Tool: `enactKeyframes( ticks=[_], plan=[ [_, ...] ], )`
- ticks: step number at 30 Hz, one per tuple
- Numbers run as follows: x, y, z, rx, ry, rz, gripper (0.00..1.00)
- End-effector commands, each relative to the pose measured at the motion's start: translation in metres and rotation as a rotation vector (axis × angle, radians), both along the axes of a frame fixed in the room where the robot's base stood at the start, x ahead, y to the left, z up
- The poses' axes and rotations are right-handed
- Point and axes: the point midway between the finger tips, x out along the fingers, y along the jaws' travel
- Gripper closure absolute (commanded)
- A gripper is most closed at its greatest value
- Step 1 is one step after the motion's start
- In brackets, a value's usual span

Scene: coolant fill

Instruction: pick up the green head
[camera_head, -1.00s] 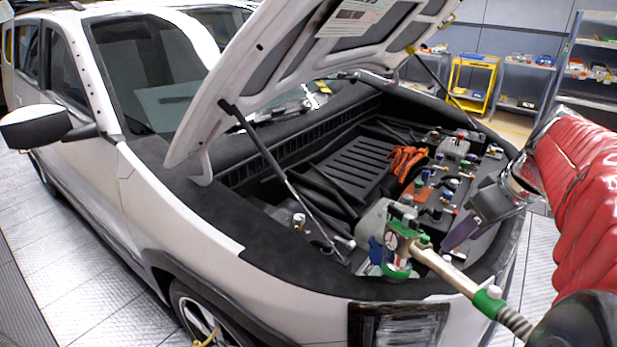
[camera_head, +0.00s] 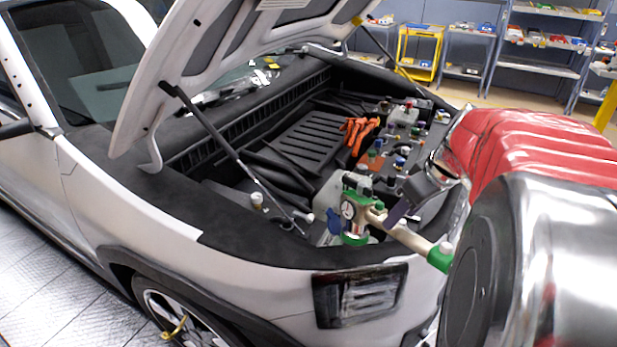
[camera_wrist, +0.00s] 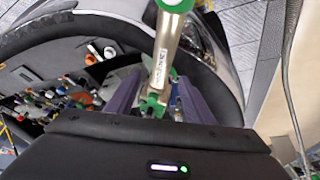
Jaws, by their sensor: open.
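The green head (camera_head: 355,210) with a round gauge stands at the front corner of the engine bay, beside a pale tank. A beige tube (camera_head: 405,237) runs from it to the right, with a green collar. In the wrist view the beige tube and the green part (camera_wrist: 152,105) lie between my two purple fingers. My gripper (camera_wrist: 158,88) is open around them, with gaps showing beside the tube. In the head view only part of a purple finger (camera_head: 398,213) shows, close to the head's right side. My arm hides the tube's far end.
The raised hood (camera_head: 215,60) and its prop strut (camera_head: 225,145) stand left of the head. Orange gloves (camera_head: 358,132) and several small caps and parts lie in the bay. Shelves (camera_head: 540,60) and a yellow cart (camera_head: 418,55) stand at the back.

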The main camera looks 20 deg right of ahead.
Motion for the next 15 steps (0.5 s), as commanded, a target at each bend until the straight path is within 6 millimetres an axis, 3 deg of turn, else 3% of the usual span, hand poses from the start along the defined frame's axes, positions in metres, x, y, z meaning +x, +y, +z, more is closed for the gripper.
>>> enactKeyframes(
  ticks=[4, 15],
  plan=[
    [0.0049, 0.0007, -0.0121, 0.000, 0.000, 0.000, 0.52],
    [0.0060, 0.0008, -0.0143, 0.000, 0.000, 0.000, 0.52]
  ],
)
